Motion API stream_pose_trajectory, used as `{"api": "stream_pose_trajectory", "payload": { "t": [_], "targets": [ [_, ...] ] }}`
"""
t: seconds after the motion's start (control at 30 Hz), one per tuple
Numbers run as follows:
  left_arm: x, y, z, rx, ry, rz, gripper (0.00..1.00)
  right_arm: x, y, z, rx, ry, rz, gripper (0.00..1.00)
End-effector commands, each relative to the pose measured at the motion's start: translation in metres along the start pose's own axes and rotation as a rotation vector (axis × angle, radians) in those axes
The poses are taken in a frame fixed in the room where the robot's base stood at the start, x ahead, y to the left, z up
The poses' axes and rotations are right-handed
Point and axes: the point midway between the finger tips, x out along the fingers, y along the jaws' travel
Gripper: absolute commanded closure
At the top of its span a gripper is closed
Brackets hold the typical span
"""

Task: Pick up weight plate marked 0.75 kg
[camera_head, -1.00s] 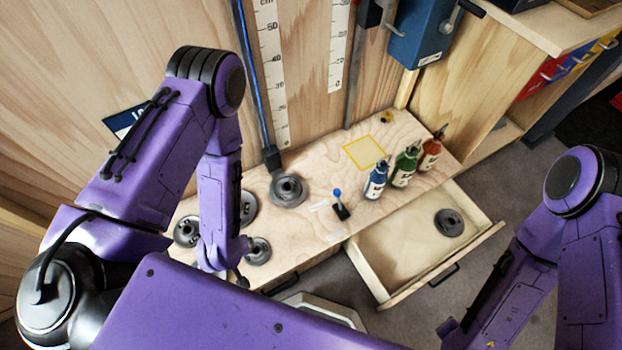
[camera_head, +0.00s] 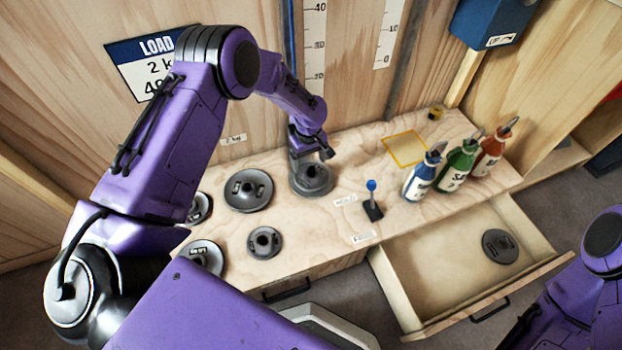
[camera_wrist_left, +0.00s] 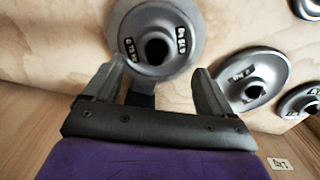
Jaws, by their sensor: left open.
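A grey round weight plate (camera_head: 313,180) with a raised hub lies on the wooden bench below my left gripper (camera_head: 309,157). In the left wrist view this plate (camera_wrist_left: 158,22) is at the top centre; its small white lettering seems to read 0.75 kg but is not sharp. My left gripper (camera_wrist_left: 160,68) is open and empty, its fingertips at the near rim of the plate in that view. Whether they touch it cannot be told. My right arm shows at the lower right of the head view; its gripper is not in view.
Other plates (camera_head: 248,190) (camera_head: 265,242) lie left on the bench. A blue-knobbed lever (camera_head: 372,201) and blue, green and red bottles (camera_head: 453,168) stand right. The open drawer (camera_head: 392,293) holds another plate (camera_head: 500,246). The wall stands close behind my left gripper.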

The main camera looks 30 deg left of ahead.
Motion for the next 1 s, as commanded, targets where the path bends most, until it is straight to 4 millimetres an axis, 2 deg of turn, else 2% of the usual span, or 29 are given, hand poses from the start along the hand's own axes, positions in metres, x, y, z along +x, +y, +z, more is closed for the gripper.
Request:
{"api": "stream_pose_trajectory", "payload": {
  "t": [0.1,0.23,0.33,0.53,0.57,0.8,1.0],
  "targets": [
    [0.025,0.004,0.002,0.000,-0.002,-0.001,0.16,0.012,-0.001,0.005,0.000,0.000,0.000,0.57],
    [0.045,0.007,0.003,0.000,-0.001,0.000,0.16,0.019,-0.002,0.008,0.000,0.000,0.000,0.57],
    [0.052,0.007,0.003,0.001,-0.001,0.000,0.16,0.020,-0.002,0.008,0.000,0.000,0.000,0.57],
    [0.052,0.008,0.003,0.001,0.000,0.001,0.16,0.019,-0.002,0.008,0.000,0.000,0.000,0.57],
    [0.052,0.008,0.003,0.001,0.000,0.001,0.22,0.019,-0.002,0.008,0.000,0.000,0.000,0.57],
    [0.052,0.007,0.003,0.002,0.000,0.001,1.00,0.019,-0.002,0.008,0.000,0.000,0.000,0.57],
    [0.051,0.008,0.003,0.002,0.001,0.003,1.00,0.019,-0.002,0.008,0.000,0.000,0.000,0.57]
  ]
}}
